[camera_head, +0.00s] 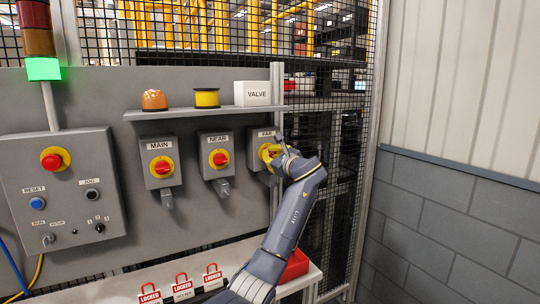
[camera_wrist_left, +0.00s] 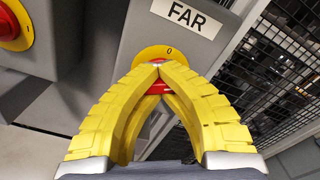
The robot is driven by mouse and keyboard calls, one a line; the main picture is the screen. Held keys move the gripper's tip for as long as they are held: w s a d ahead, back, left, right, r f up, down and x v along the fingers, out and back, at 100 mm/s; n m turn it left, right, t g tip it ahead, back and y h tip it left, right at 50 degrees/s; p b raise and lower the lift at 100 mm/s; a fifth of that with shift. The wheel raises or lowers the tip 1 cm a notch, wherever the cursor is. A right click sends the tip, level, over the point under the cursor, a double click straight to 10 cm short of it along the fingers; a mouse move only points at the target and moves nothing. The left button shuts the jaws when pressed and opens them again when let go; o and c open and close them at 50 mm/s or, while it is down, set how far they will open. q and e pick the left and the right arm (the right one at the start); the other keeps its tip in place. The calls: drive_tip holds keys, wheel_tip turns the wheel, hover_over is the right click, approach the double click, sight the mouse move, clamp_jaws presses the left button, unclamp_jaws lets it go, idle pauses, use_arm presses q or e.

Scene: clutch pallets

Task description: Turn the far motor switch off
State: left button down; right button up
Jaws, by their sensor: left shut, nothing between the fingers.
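The far motor switch (camera_head: 264,136) is a grey box labelled FAR at the right end of the row of switches. My left gripper (camera_head: 272,154) is in front of it and hides most of its dial. In the wrist view the yellow dial plate (camera_wrist_left: 145,54) shows a 0 mark at its top. Part of the red knob (camera_wrist_left: 158,88) shows below and between the yellow fingers. My left gripper (camera_wrist_left: 158,64) is shut with its fingertips together, holding nothing. The tips overlap the knob in view; I cannot tell whether they touch it. My right gripper is not in view.
The NEAR switch (camera_head: 219,158) and MAIN switch (camera_head: 161,167) stand to the left. Above is a shelf (camera_head: 190,113) with lamps and a VALVE box. A control panel (camera_head: 65,190) is at far left. Red lockout tags and a red bin (camera_head: 295,264) lie below.

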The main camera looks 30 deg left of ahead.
use_arm(q)
drive_tip(key=n, duration=0.6)
drive_tip(key=shift+n, duration=0.3)
drive_tip(key=n, duration=0.5)
drive_tip(key=shift+n, duration=0.5)
drive_tip(key=c, duration=2.2)
unclamp_jaws()
drive_tip(key=c, duration=1.5)
unclamp_jaws()
drive_tip(key=shift+o, duration=0.8)
drive_tip(key=o, duration=0.4)
